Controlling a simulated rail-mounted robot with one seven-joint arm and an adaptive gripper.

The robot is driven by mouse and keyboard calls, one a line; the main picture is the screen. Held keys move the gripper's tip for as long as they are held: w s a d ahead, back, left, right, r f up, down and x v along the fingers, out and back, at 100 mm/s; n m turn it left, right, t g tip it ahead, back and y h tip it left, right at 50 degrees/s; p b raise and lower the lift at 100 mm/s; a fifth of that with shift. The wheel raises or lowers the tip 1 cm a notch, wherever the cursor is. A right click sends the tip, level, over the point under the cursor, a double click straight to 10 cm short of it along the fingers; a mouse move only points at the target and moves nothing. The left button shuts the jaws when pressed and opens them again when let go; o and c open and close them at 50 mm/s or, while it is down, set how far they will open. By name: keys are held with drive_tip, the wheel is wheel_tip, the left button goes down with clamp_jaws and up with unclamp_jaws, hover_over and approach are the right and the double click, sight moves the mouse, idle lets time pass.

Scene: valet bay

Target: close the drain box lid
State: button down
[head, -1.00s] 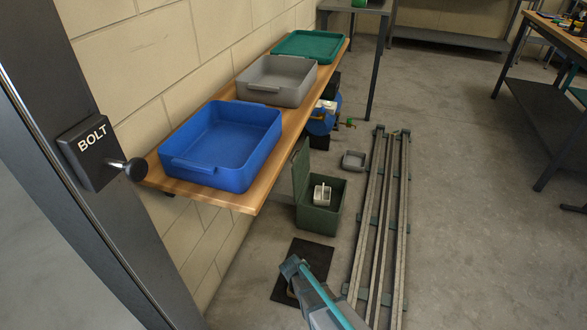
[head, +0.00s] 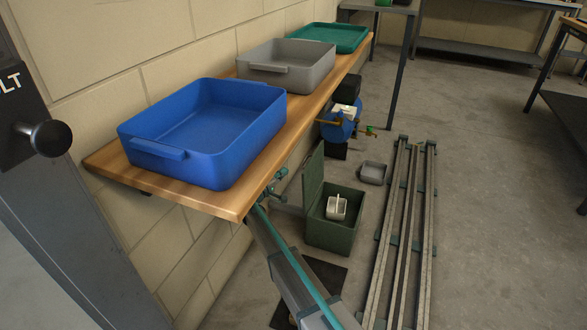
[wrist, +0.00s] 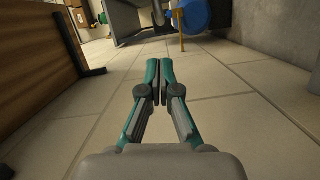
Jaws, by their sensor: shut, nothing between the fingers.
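The green drain box (head: 331,236) stands on the floor below the shelf. Its lid (head: 313,178) is open and stands nearly upright on the box's wall side. A small pale caddy with a handle (head: 336,208) is inside the box. My gripper (head: 276,184) is left of the lid, by the shelf's front edge, and appears apart from the lid. In the wrist view my gripper (wrist: 158,80) has its fingers together with nothing between them. A dark grey-green panel (wrist: 145,22) ahead of the fingers looks like the lid, partly cut off.
The wooden shelf (head: 225,207) carries a blue tub (head: 205,150), a grey tub (head: 290,68) and a green tray (head: 335,38). A blue reel (head: 338,128) hangs beyond the lid. Long rails (head: 405,230) lie right of the box. A grey dish (head: 373,173) is behind it.

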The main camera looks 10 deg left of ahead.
drive_tip(key=b+x, duration=0.3)
drive_tip(key=x, duration=0.6)
drive_tip(key=shift+w+d, duration=0.15)
drive_tip(key=shift+f, duration=0.1)
